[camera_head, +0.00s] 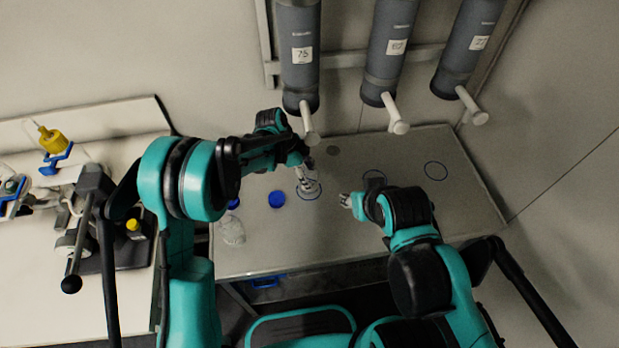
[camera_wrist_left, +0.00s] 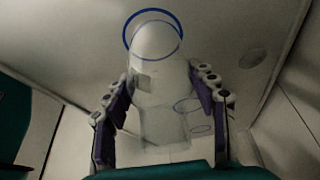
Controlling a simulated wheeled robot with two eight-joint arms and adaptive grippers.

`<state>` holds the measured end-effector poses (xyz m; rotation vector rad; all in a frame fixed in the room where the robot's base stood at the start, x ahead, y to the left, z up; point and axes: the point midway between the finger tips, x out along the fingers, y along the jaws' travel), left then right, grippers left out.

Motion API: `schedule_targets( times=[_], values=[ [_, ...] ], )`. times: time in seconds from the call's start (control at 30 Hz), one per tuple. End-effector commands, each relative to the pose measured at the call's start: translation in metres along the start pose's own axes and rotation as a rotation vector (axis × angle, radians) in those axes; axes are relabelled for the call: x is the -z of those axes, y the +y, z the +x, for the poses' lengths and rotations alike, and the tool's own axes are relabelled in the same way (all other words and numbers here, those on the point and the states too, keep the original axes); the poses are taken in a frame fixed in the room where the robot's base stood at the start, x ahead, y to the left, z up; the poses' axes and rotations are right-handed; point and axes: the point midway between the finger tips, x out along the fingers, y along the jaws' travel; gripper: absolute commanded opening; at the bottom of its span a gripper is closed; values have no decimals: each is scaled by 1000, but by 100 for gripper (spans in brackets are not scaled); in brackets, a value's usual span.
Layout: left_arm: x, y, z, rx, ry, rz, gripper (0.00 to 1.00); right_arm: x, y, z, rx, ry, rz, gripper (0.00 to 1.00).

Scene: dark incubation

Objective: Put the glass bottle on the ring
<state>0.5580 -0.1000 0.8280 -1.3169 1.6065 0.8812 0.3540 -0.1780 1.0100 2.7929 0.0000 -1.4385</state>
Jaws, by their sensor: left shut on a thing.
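My left gripper (camera_head: 306,170) is shut on a clear glass bottle (camera_head: 311,185). In the left wrist view the pale bottle (camera_wrist_left: 158,85) lies between the two fingers (camera_wrist_left: 165,90). A blue ring outline (camera_head: 308,197) is on the table at the bottle's lower end. In the left wrist view the ring (camera_wrist_left: 125,35) shows around the bottle's far end; whether the bottle touches the table I cannot tell. My right gripper (camera_head: 350,203) hangs to the right of that ring, apart from the bottle; its jaw state is unclear.
A blue cap (camera_head: 277,200) lies left of the ring. Another clear bottle (camera_head: 232,232) stands near the table's left edge. Two more blue rings (camera_head: 367,182) (camera_head: 436,162) are to the right. Grey numbered cylinders (camera_head: 300,50) with white handles hang above the back. Lab equipment fills the left bench (camera_head: 120,120).

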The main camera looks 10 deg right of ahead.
Motion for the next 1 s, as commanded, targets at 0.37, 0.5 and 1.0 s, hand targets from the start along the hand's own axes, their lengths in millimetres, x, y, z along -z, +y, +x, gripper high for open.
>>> schedule_targets(
  times=[0.37, 0.5, 1.0],
  values=[
    [-3, 2, 11, -1, 0, 1, 21, -4, 0, 6, 0, 0, 0, 40],
    [-4, 2, 12, -1, 0, 1, 77, -4, 0, 6, 0, 0, 0, 40],
    [-2, 2, -8, 0, 0, 0, 77, 1, 0, -1, 0, 0, 0, 40]
  ],
)
